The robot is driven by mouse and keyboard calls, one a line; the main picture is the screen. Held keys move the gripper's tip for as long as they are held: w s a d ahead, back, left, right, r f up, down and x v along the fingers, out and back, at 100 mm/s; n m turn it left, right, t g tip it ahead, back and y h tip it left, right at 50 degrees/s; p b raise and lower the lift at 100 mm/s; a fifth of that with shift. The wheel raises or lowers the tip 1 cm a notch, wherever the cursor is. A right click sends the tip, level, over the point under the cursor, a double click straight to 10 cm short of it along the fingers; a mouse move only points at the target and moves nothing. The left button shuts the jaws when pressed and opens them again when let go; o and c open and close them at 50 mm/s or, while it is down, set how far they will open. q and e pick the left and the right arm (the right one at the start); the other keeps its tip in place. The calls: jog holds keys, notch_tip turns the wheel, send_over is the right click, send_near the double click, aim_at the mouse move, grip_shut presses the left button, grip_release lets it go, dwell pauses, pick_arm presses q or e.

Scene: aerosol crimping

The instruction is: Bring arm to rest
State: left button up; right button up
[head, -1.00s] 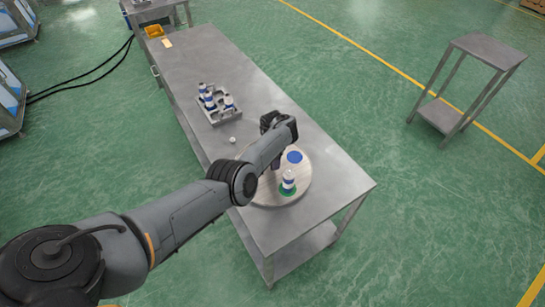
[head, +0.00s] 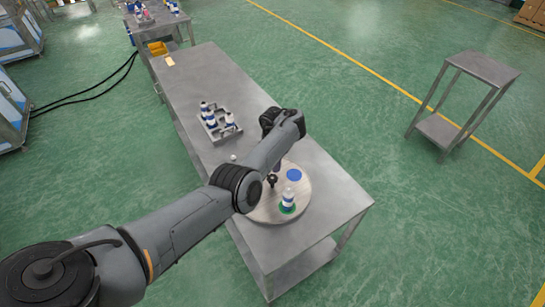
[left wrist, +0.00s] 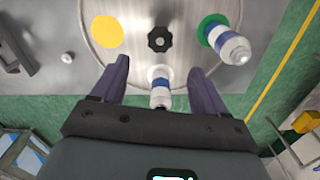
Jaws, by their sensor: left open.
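The round turntable (head: 262,215) lies on the steel table with a black centre knob (head: 272,181). A white bottle with a blue band (head: 288,200) stands upright on its green spot. My left gripper (left wrist: 160,82) is open above the turntable's edge. A second white and blue bottle (left wrist: 160,88) shows between its fingers in the left wrist view, with a gap on each side; whether it is lower than the fingertips I cannot tell. In the head view my forearm hides that bottle and most of the gripper. My right gripper is not in view.
A grey rack (head: 222,136) with several bottles stands farther back on the table (head: 190,70). A small white piece (head: 233,157) lies near the rack. The turntable's blue spot (head: 294,174) and yellow spot (left wrist: 107,31) are bare. A small side table (head: 485,69) stands apart at right.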

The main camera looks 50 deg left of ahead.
pick_arm(q)
jog(key=shift+r, duration=0.15)
dwell(0.4)
notch_tip(320, 180, down, 2)
jog(key=s+a+m+t+y+p, duration=0.1)
jog(key=s+a+m+y+p, duration=0.15)
jog(key=m, duration=0.55)
jog(key=s+d+r+m+t+h+p, duration=0.1)
jog(key=s+d+r+m, duration=0.3)
jog(key=s+d+m, duration=0.4)
jog(key=s+d+r+m+p, duration=0.3)
jog(key=s+d+m, duration=0.6)
jog(key=d, duration=0.3)
jog(key=s+d+r+m+t+h+p, duration=0.1)
jog(key=s+d+r+m, duration=0.3)
jog(key=s+d+m, duration=0.5)
jog(key=shift+s+d+r+t+h+p, duration=0.35)
jog(key=shift+s+d+p, duration=0.15)
jog(key=shift+s+p, duration=0.2)
jog(key=shift+w, duration=0.1)
